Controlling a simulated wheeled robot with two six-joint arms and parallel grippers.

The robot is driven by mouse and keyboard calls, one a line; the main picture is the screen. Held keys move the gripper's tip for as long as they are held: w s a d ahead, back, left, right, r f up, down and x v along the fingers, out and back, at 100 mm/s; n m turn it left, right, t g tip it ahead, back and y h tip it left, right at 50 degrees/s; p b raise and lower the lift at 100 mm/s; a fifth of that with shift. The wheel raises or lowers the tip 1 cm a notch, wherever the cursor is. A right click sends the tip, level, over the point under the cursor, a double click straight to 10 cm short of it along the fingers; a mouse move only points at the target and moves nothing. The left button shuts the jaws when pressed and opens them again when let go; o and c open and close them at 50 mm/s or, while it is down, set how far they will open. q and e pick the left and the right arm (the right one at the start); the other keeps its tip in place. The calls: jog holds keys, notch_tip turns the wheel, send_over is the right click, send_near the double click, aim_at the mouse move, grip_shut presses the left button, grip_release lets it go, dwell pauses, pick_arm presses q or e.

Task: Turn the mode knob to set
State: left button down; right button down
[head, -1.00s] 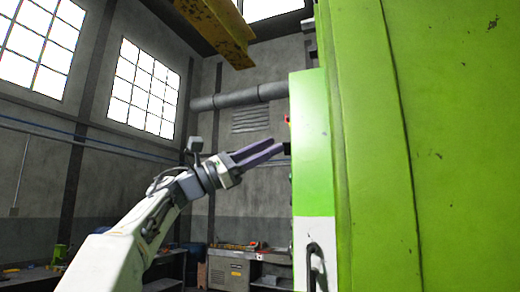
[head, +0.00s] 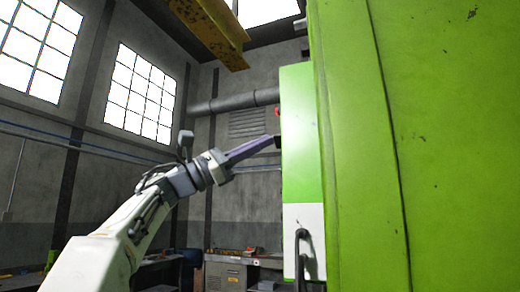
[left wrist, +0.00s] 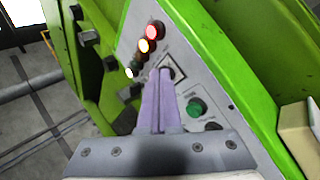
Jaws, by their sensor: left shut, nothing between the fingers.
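The grey control panel (left wrist: 205,80) shows in the left wrist view on the green press. A dark knob (left wrist: 174,69) sits on it inside a diamond-shaped outline, partly hidden by my fingertips; its label and pointer cannot be read. My left gripper (left wrist: 165,73) is shut and empty, its purple fingers together and their tips at or just in front of this knob. Contact cannot be told. In the head view my left gripper (head: 272,141) reaches right to a dark part (head: 278,141) on the panel's edge-on face. My right gripper is not in view.
Red (left wrist: 154,31), orange and white lights run in a slanting row beside the knob. A green button (left wrist: 196,107) lies close to the fingers' right, with a dark round part below it. The green press body (head: 430,140) fills the right of the head view.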

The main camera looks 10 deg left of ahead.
pick_arm(q)
jog(key=w+a+p, duration=0.1)
jog(key=a+p, duration=0.1)
jog(key=a, duration=0.6)
jog(key=shift+w+f+p, duration=0.25)
jog(key=shift+p, duration=0.15)
dwell(0.3)
